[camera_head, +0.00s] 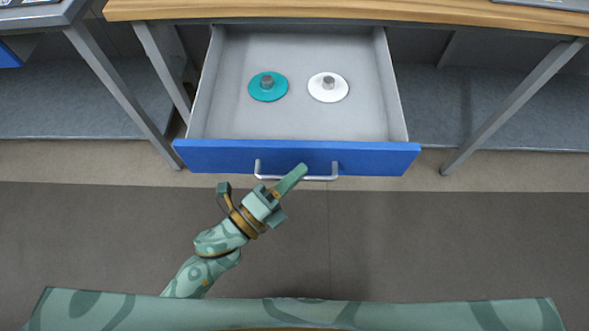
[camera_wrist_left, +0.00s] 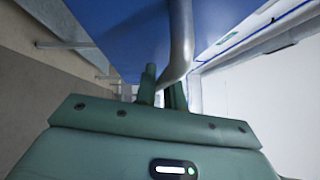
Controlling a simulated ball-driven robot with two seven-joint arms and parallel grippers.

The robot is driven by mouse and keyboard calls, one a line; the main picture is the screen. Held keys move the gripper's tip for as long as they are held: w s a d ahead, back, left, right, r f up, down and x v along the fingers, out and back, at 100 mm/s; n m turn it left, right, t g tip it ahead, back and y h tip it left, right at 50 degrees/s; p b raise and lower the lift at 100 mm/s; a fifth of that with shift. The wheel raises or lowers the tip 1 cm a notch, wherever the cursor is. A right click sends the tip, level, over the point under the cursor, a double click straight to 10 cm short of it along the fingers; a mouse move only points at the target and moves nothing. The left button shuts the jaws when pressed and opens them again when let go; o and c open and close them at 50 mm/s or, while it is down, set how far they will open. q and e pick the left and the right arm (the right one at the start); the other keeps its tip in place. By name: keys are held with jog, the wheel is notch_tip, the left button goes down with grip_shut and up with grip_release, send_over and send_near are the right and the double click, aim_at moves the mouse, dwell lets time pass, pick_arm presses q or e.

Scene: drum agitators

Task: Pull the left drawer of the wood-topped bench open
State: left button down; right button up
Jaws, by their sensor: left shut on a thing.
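The left drawer (camera_head: 215,157) of the wood-topped bench (camera_head: 340,11) stands pulled well out, its grey inside showing. It has a blue front with a silver bar handle (camera_head: 322,178). My left gripper (camera_head: 293,175) reaches the handle from the lower left and is shut on it. In the left wrist view the fingers (camera_wrist_left: 163,92) close around the handle bar (camera_wrist_left: 181,45), with the blue drawer front (camera_wrist_left: 125,35) beyond. The exact contact is partly hidden by the fingers. My right gripper is in neither view.
A teal disc (camera_head: 267,92) and a white disc (camera_head: 328,94), each with a grey knob, lie inside the drawer. Slanted grey bench legs (camera_head: 515,103) stand to both sides. Another blue drawer front (camera_head: 9,56) shows at far left. The floor before the drawer is clear.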

pick_arm(q)
jog(key=shift+f, duration=0.1)
jog(key=c, duration=1.5)
grip_release()
jog(key=shift+a, duration=0.1)
jog(key=p+v, duration=0.1)
jog(key=v, duration=1.5)
jog(key=shift+s, duration=0.1)
